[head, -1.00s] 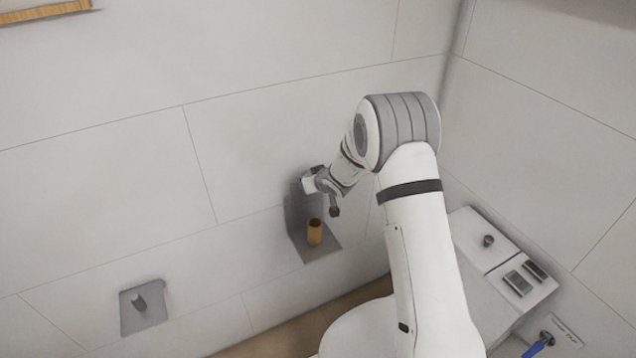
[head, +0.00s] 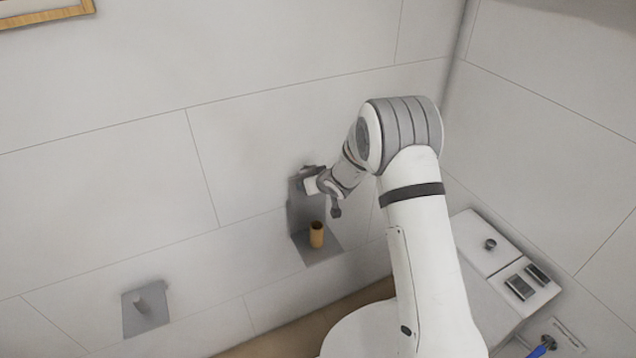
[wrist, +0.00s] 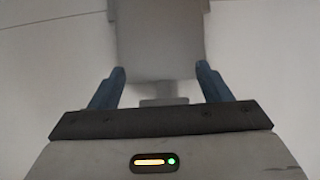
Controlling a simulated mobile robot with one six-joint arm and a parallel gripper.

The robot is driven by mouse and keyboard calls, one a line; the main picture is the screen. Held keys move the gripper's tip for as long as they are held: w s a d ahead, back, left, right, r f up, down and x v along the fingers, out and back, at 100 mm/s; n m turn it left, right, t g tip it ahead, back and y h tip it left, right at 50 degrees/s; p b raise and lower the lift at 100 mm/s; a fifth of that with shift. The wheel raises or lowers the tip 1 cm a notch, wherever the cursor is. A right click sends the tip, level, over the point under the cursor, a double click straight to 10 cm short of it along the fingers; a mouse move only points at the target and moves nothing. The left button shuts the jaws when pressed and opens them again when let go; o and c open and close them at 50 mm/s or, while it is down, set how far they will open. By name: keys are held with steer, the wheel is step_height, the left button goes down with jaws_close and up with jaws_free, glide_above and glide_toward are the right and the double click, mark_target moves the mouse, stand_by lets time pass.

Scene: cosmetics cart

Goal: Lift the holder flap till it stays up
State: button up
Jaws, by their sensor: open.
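The grey holder (head: 296,217) is on the tiled wall, with an upright grey plate and a flat plate jutting out at its bottom. A small brown tube (head: 317,235) stands on the flat plate. My gripper (head: 308,185) is at the top of the upright plate, and its fingertips are hard to make out there. In the wrist view my gripper (wrist: 161,70) is open, with a grey plate (wrist: 160,45) showing between and beyond its two blue-grey fingers. I cannot tell whether they touch it, or which plate is the flap and how far it is raised.
A second grey wall plate with a peg (head: 146,310) is at the lower left. A white unit with a knob and dark buttons (head: 505,270) stands at the right, with a blue-handled item (head: 541,349) below.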

steer(key=shift+o, duration=0.4)
steer(key=shift+s+r, duration=0.1)
steer(key=b+v, duration=0.1)
steer(key=v, duration=0.6)
steer(key=shift+s+d, duration=0.15)
steer(key=shift+s, duration=0.05)
steer(key=shift+r, duration=0.15)
